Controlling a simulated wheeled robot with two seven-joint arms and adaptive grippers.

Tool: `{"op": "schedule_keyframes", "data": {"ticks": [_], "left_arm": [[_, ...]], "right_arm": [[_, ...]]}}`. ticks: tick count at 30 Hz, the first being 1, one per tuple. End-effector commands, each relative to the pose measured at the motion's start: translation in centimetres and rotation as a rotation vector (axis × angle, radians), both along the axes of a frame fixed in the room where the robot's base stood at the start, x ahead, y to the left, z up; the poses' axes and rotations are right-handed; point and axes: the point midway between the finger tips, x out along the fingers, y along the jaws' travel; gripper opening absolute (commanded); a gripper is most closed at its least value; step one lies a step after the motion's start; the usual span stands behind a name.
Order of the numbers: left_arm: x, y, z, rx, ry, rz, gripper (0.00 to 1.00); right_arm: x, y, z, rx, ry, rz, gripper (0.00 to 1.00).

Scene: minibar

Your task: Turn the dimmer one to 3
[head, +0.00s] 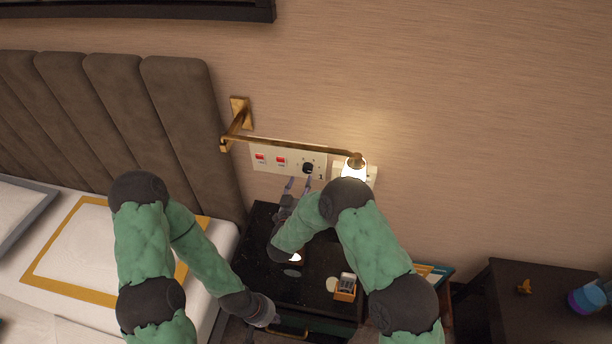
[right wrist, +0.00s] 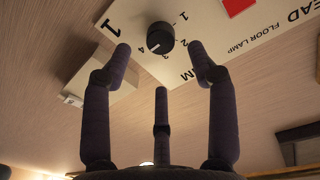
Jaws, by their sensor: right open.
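The dimmer knob (head: 308,168) is a round black knob on the right part of a cream wall panel (head: 268,168). A large "1" stands beside it. In the right wrist view the knob (right wrist: 160,38) has a white mark pointing down-left, toward the printed numbers; it looks nearest the 4. My right gripper (head: 298,184) is open just below the knob. In the right wrist view its fingertips (right wrist: 160,55) lie on either side of and below the knob, apart from it. My left gripper (head: 268,318) hangs low by the nightstand's front; its fingers are unclear.
Two red switches (head: 270,159) sit left of the knob on the panel. A brass wall-lamp arm (head: 290,146) runs just above, ending in a lit bulb (head: 354,168) on the right. The black nightstand (head: 255,265) below holds an orange box (head: 345,288). The bed is at left.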

Motion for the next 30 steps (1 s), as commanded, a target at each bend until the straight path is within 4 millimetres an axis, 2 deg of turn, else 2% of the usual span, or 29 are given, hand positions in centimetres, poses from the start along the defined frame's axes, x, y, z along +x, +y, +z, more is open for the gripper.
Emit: {"op": "schedule_keyframes", "data": {"ticks": [3, 9, 15, 22, 23, 28, 30], "left_arm": [[0.0, 0.0, -0.7, 0.000, 0.000, 0.000, 0.00], [0.0, 0.0, -1.2, 0.000, 0.000, 0.000, 0.00], [0.0, 0.0, -1.4, 0.000, 0.000, 0.000, 0.00], [0.0, 0.0, -1.3, 0.000, 0.000, 0.000, 0.00], [0.0, 0.0, -1.3, 0.000, 0.000, 0.000, 0.00], [0.0, 0.0, -1.3, 0.000, 0.000, 0.000, 0.00], [0.0, 0.0, -1.3, 0.000, 0.000, 0.000, 0.00]], "right_arm": [[2.0, -0.6, -0.2, 0.002, -0.001, -0.002, 0.59], [4.3, -1.1, -0.2, 0.001, 0.000, 0.000, 0.59], [5.2, -1.2, -0.1, -0.001, 0.001, 0.001, 0.59], [5.2, -1.3, 0.0, -0.001, 0.001, 0.001, 0.59], [5.2, -1.3, 0.0, -0.001, 0.001, 0.001, 0.53], [5.2, -1.3, 0.0, 0.000, 0.001, 0.001, 0.05], [5.2, -1.3, 0.0, 0.000, 0.001, 0.001, 0.02]]}}
